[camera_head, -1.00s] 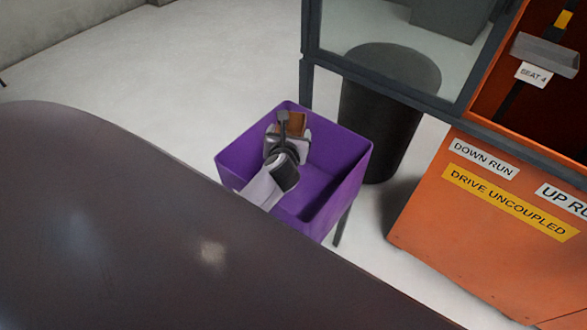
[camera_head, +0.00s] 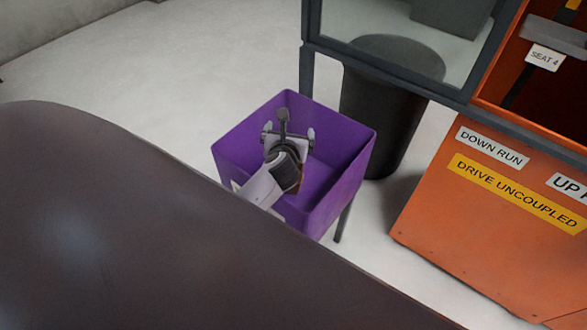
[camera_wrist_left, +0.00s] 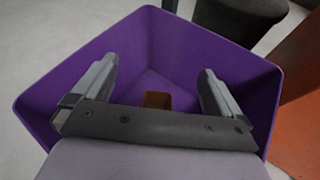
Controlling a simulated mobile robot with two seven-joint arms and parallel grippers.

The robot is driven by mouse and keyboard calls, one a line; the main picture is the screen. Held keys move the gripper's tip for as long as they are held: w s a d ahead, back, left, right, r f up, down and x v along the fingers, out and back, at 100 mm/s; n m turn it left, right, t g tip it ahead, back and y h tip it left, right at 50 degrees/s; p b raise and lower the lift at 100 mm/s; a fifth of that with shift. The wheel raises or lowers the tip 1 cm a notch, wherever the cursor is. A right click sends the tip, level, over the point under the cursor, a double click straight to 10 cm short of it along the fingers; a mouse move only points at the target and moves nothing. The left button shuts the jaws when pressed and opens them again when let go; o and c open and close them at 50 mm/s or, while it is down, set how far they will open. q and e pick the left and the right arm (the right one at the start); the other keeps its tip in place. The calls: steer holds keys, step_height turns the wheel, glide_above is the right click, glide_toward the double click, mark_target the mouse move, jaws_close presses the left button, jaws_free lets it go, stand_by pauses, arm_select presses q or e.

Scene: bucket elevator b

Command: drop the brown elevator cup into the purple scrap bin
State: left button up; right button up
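The purple scrap bin (camera_head: 343,190) stands in the middle of the head view, and its walls surround the left wrist view (camera_wrist_left: 60,70). My left gripper (camera_head: 289,135) is over the bin's opening, with its fingers spread wide. In the left wrist view the two fingers (camera_wrist_left: 158,90) are far apart with nothing between them. The brown elevator cup (camera_wrist_left: 157,99) shows below them, inside the bin and clear of both fingers. The gripper's front edge hides its lower part. In the head view only a brown sliver of the cup (camera_head: 300,186) shows beside my wrist. My right gripper is out of view.
A dark round barrel (camera_head: 400,125) stands behind the bin. The orange elevator housing (camera_head: 450,220) with its grey frame is to the right. Open pale floor (camera_head: 200,100) lies to the left and behind.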

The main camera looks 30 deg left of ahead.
arm_select(q)
steer(key=v, duration=0.7)
steer(key=shift+p, duration=0.4)
steer(key=shift+s, duration=0.1)
